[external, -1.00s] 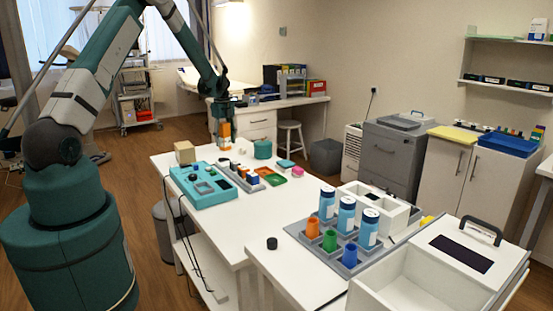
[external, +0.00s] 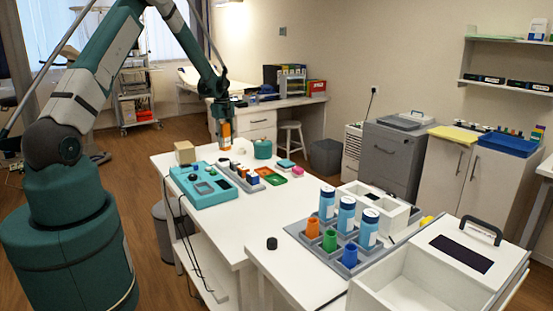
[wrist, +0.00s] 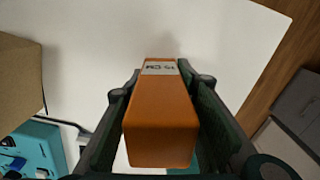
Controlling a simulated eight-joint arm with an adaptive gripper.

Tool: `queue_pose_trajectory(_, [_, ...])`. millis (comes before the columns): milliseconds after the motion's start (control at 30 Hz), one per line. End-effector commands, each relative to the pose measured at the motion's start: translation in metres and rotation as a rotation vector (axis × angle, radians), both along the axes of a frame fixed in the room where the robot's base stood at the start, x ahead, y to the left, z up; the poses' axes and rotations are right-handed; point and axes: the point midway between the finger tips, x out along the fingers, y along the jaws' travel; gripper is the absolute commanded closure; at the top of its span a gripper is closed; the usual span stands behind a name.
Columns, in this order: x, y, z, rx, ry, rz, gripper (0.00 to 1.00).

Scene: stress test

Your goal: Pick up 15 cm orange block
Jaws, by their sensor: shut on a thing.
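The orange block (wrist: 162,120) is long and upright, with a pale label reading "15 cm" near its far end in the wrist view. It also shows in the external view (external: 226,130), at the far left part of the white table. My gripper (wrist: 160,105) is shut on the block, with one dark green finger along each side. In the external view my gripper (external: 223,116) points down from above the block. The block's lower end is small there, so I cannot tell whether it touches the table.
A cardboard-brown box (external: 185,152) stands left of the block. A turquoise panel (external: 203,187), a grey tray (external: 238,177) of small pieces and a teal round container (external: 262,149) are nearby. The near part of the white table (external: 225,222) is mostly clear.

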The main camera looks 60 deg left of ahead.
Motion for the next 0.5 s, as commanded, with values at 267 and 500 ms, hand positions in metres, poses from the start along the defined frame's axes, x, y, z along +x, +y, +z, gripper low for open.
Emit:
queue_pose_trajectory(267, [0.000,0.000,0.005,0.000,0.000,0.000,0.88])
queue_pose_trajectory(500, [0.000,0.000,0.026,0.000,0.000,0.000,0.88])
